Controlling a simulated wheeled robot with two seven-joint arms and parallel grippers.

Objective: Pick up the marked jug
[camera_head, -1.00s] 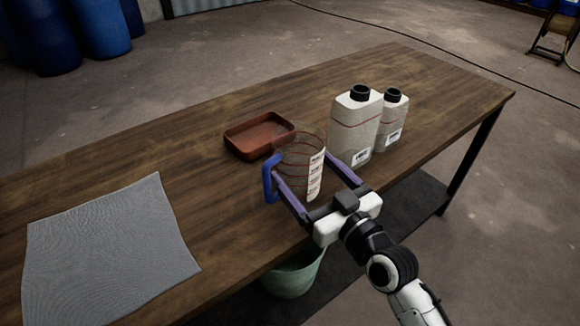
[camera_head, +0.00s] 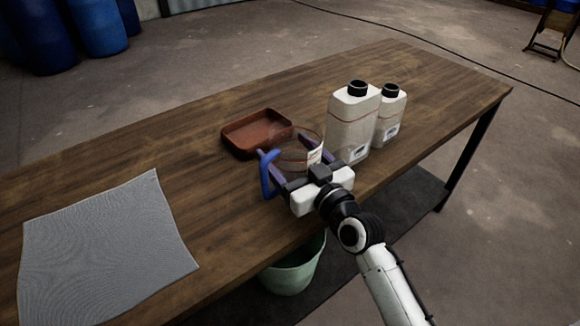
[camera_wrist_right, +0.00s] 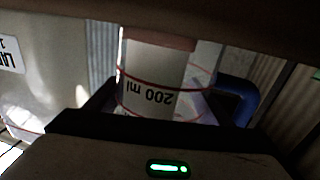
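The marked jug (camera_head: 290,152) is clear, with red lines, a white scale strip and a blue handle (camera_head: 267,175) on its left. It stands upright on the wooden table. My right gripper (camera_head: 297,158) reaches in from the front, with one finger on each side of the jug. The fingers are spread wide, and I cannot tell whether they touch the wall. In the right wrist view the jug (camera_wrist_right: 152,75) is close ahead, with "200 ml" upside down and the blue handle on the right. The gripper body hides the jug's lower front. My left gripper is not in view.
A rust-red tray (camera_head: 238,138) is just behind the jug to the left. Two white bottles with black caps, a larger one (camera_head: 352,125) and a smaller one (camera_head: 391,112), stand close on the right. A grey mat (camera_head: 105,250) lies left. A green bucket (camera_head: 293,275) is below the table edge.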

